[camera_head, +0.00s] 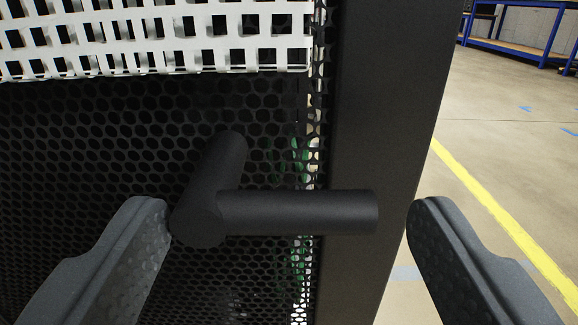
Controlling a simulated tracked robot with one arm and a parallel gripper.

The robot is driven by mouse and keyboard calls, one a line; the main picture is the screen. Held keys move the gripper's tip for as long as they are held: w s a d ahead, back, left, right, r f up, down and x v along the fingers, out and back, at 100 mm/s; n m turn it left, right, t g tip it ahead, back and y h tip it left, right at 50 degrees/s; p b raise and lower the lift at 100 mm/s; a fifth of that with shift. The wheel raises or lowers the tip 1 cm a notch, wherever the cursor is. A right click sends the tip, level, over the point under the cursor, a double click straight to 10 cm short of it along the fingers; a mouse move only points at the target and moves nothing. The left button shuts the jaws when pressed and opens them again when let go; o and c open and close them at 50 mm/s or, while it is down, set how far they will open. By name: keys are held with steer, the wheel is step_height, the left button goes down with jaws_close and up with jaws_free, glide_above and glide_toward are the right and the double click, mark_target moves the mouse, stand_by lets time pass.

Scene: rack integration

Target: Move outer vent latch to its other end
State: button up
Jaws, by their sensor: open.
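A black latch handle (290,212) is in the middle of the view. Its round bar points right from a thick angled stem (218,185) that runs back to a black perforated panel (110,150). My gripper (290,222) is open. Its left finger is just left of the stem, and its right finger is right of the bar's free end. The bar lies between the fingers, and a small gap shows at its right end. I cannot tell whether the left finger touches the stem.
A white slotted grille (150,38) crosses the upper left. A dark rack post (385,100) stands right of the panel. Beyond it lie open concrete floor with a yellow line (505,220) and a blue-framed workbench (520,45) far back.

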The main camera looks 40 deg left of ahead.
steer(key=shift+w+a+r, duration=0.1)
steer(key=shift+w+a, duration=0.2)
steer(key=shift+w, duration=0.1)
